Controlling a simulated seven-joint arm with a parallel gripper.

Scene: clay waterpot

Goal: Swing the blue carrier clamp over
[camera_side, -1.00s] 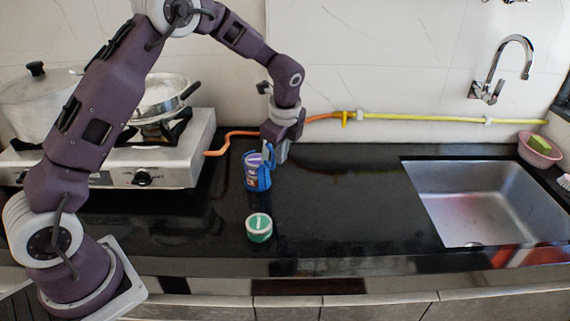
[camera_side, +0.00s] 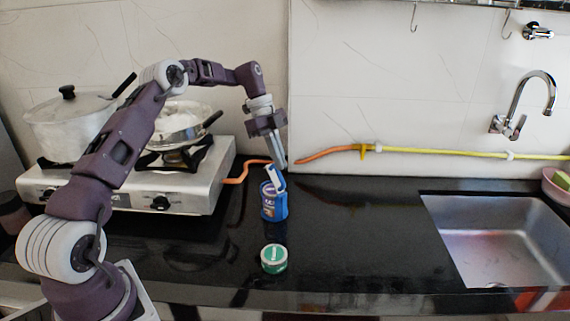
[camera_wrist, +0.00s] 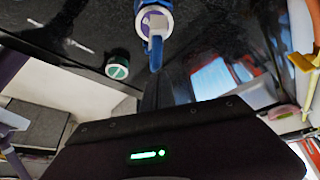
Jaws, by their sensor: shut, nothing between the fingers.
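A blue carrier (camera_side: 274,208) stands on the black counter, around a can with a purple and white top (camera_wrist: 155,18). Its clamp (camera_side: 275,178), blue with a pale face, stands up tilted at the carrier's top; it also shows in the wrist view (camera_wrist: 156,50). My gripper (camera_side: 282,164) is shut and empty, pointing down just above and right of the clamp. Whether the fingertips touch the clamp is unclear. In the wrist view the dark fingers reach toward the clamp's end.
A green and white round tin (camera_side: 274,259) stands on the counter in front of the carrier. A stove (camera_side: 130,188) with pots is at left, with an orange hose (camera_side: 325,153) behind. A sink (camera_side: 495,240) is at right; the counter between is clear.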

